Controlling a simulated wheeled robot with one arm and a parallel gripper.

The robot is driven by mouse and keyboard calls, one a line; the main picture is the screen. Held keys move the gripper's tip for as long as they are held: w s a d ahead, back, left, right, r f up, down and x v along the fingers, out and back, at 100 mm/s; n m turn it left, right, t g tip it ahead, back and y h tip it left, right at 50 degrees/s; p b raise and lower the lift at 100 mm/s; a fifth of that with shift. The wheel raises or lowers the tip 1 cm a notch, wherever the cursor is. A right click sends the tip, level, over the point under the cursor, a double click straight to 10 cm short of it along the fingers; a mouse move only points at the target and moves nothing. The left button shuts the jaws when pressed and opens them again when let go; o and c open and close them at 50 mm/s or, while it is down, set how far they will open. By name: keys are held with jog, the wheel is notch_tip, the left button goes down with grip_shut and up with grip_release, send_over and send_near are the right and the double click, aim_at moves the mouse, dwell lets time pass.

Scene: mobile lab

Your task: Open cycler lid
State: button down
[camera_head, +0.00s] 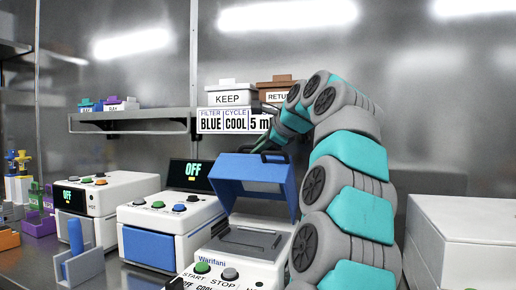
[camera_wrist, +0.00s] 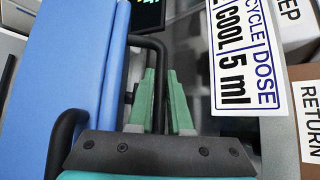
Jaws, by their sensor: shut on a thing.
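The cycler (camera_head: 228,262) is a white machine at front centre in the head view, with START and STOP buttons and a grey top block (camera_head: 245,241). Its blue lid (camera_head: 250,168) is raised and tilted up above the block, leaving the block exposed. The lid also fills the left of the wrist view (camera_wrist: 75,75). My gripper (camera_wrist: 160,100) has green fingers closed around the black lid handle (camera_wrist: 153,42). In the head view my gripper (camera_head: 262,143) is at the lid's upper edge, partly hidden by my arm.
Two other white machines (camera_head: 165,217) (camera_head: 105,200) stand to the left. A blue-and-grey holder (camera_head: 78,262) is at front left. A white box (camera_head: 465,235) is at right.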

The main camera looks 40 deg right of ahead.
jog(key=shift+w+d, duration=0.15)
jog(key=shift+d, duration=0.15)
dwell(0.5)
jog(key=c, duration=0.8)
grip_release()
jog(key=shift+c, duration=0.2)
jog(key=v, duration=0.7)
jog(key=shift+r, duration=0.1)
jog(key=shift+s+r, duration=0.1)
jog(key=shift+s, duration=0.2)
jog(key=shift+c, duration=0.3)
